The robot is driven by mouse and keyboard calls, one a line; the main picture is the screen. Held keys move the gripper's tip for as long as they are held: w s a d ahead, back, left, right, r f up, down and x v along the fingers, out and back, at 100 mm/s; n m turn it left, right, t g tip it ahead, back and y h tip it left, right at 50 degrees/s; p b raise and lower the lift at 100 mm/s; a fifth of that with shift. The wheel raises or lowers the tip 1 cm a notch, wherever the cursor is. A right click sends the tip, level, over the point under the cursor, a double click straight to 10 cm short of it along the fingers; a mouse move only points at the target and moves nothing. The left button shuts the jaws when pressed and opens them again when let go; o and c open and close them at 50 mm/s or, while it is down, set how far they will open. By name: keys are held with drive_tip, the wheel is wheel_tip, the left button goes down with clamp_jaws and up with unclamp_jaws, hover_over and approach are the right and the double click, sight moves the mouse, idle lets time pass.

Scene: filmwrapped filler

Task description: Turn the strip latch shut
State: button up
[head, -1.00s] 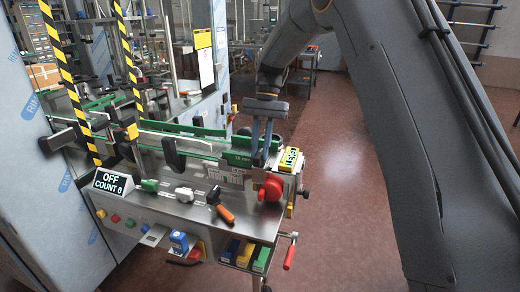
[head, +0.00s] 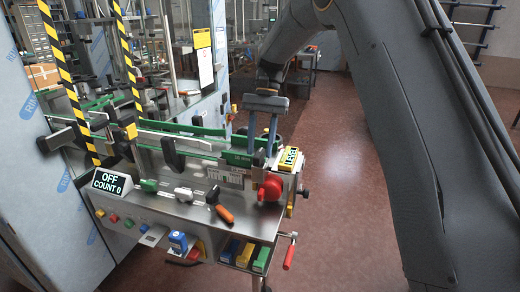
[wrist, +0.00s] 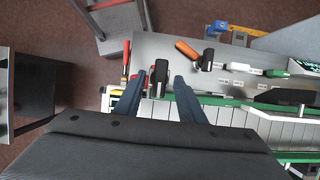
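No part is legibly marked as the strip latch, so I cannot tell which it is. A red round knob (head: 270,188) stands at the bench's right end. My gripper (head: 262,155) points down behind the knob. In the wrist view its fingers (wrist: 157,92) are apart, with a black part (wrist: 158,76) visible between and beyond them.
A green-edged conveyor (head: 190,142) runs along the back of the bench. A yellow box (head: 290,159) is close right of my gripper. A red-handled crank (head: 290,256) juts out at the front right. Floor to the right is clear.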

drive_tip(key=b+v, duration=0.2)
drive_tip(key=v, duration=0.5)
drive_tip(key=shift+f, duration=0.1)
drive_tip(key=s+d+f+n+t+h, duration=0.1)
drive_tip(key=s+d+f+t, duration=0.1)
drive_tip(key=s+d+f, duration=0.45)
drive_tip(key=s+d+f+n+t, duration=0.2)
drive_tip(key=s+d+f+t, duration=0.15)
drive_tip(key=s, duration=0.65)
drive_tip(key=s+d+f+n+t+h, duration=0.1)
drive_tip(key=s+d+f, duration=0.5)
drive_tip(key=s, duration=0.2)
drive_tip(key=shift+g, duration=0.45)
drive_tip(key=shift+s+a+f+b, duration=0.1)
drive_tip(key=shift+s+f+b, duration=0.1)
drive_tip(key=shift+f+b, duration=0.65)
drive_tip(key=shift+s+f+b, duration=0.2)
drive_tip(key=shift+f+b, duration=0.5)
drive_tip(key=shift+f, duration=0.25)
drive_tip(key=shift+s+a+f+b, duration=0.1)
drive_tip(key=shift+s+f+b, duration=0.1)
drive_tip(key=shift+f+b, duration=0.7)
